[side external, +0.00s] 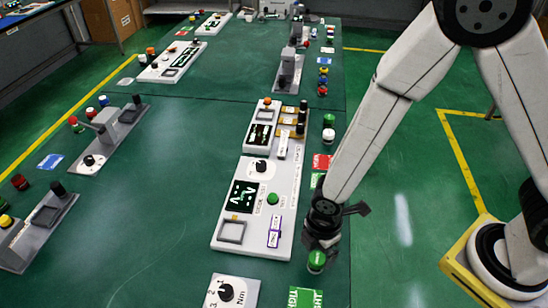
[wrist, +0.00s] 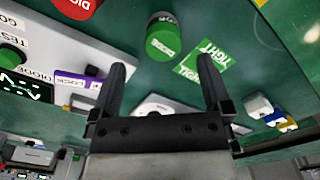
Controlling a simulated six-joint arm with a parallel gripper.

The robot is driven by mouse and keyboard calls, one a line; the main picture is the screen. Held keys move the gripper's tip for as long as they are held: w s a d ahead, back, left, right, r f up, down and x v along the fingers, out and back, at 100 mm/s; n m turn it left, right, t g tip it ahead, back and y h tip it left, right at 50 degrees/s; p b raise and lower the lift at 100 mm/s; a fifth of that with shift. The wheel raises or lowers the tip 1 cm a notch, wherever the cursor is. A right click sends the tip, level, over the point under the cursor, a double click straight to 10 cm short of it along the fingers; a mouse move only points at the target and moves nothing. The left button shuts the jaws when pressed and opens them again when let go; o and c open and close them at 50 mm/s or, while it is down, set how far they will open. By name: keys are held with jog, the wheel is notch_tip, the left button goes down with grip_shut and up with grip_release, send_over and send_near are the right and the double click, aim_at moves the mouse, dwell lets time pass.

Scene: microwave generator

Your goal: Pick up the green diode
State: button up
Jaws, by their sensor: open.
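The green diode (side external: 316,261) is a short green cylinder with a dark lower part near the right edge of the green table. In the wrist view the green diode (wrist: 163,38) shows with lettering on its top. It lies ahead of my fingertips and roughly between their lines. My gripper (side external: 320,238) hangs beside and just above the diode in the side view. In the wrist view my gripper (wrist: 163,66) is open, with nothing between its fingers. I cannot tell whether a finger touches the diode.
A green "TIGHT" card (side external: 305,298) lies in front of the diode. A white diode test panel (side external: 226,222) stands to the left, and a white dial panel (side external: 232,291) at the front. A red piece with lettering (wrist: 76,7) is near the diode in the wrist view.

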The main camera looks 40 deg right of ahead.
aim_at(317, 258)
jog(key=shift+f, duration=0.25)
jog(key=shift+f, duration=0.1)
jog(key=shift+s+f, duration=0.2)
jog(key=shift+f, duration=2.3)
grip_shut()
